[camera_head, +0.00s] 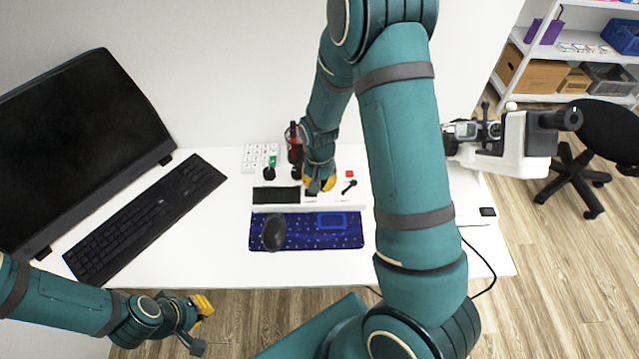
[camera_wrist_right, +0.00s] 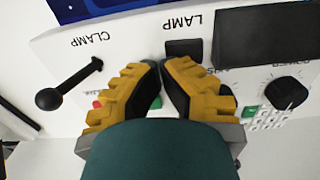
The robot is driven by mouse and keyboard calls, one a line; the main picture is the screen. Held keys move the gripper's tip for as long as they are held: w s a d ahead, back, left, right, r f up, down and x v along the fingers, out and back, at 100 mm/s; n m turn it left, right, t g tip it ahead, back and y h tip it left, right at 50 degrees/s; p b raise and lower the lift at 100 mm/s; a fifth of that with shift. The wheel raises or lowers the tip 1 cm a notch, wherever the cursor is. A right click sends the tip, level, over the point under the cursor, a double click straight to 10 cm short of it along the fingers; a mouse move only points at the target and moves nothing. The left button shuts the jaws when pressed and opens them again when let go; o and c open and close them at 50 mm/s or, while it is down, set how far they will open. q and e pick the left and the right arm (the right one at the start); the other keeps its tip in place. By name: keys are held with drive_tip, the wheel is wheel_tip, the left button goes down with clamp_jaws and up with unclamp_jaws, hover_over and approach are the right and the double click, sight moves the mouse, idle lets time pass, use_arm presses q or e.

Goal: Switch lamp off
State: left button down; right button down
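The white control panel (camera_head: 335,205) lies on the desk. In the right wrist view, a black rocker switch (camera_wrist_right: 184,48) sits beside the upside-down word LAMP, between a dark display (camera_wrist_right: 265,35) and the CLAMP lever (camera_wrist_right: 48,98). I cannot tell which way the rocker is set. My right gripper (camera_head: 320,189) is over the panel; in the right wrist view its yellow fingertips (camera_wrist_right: 160,66) are together, with nothing seen between them, just short of the switch in the picture. My left gripper (camera_head: 197,326) is open and empty, low at the left off the desk's front edge.
A black knob (camera_wrist_right: 287,92) and a partly hidden red button (camera_wrist_right: 97,104) flank the fingers. A blue mat (camera_head: 345,240) with a dark mouse (camera_head: 274,233) lies in front. A keyboard (camera_head: 145,220) and monitor (camera_head: 80,140) stand left, a white device (camera_head: 515,140) right.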

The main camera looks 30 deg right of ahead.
drive_tip(key=shift+s, duration=0.1)
drive_tip(key=shift+r+p, duration=0.6)
drive_tip(key=shift+p, duration=0.05)
drive_tip(key=shift+r, duration=0.1)
drive_tip(key=shift+r, duration=0.2)
drive_tip(key=r+p, duration=0.3)
drive_tip(key=shift+d+r, duration=0.25)
wheel_tip(320, 180, up, 10)
drive_tip(key=d+p, duration=0.1)
drive_tip(key=p, duration=0.1)
drive_tip(key=shift+s+d, duration=0.15)
drive_tip(key=shift+s, duration=0.3)
drive_tip(key=shift+f, duration=0.1)
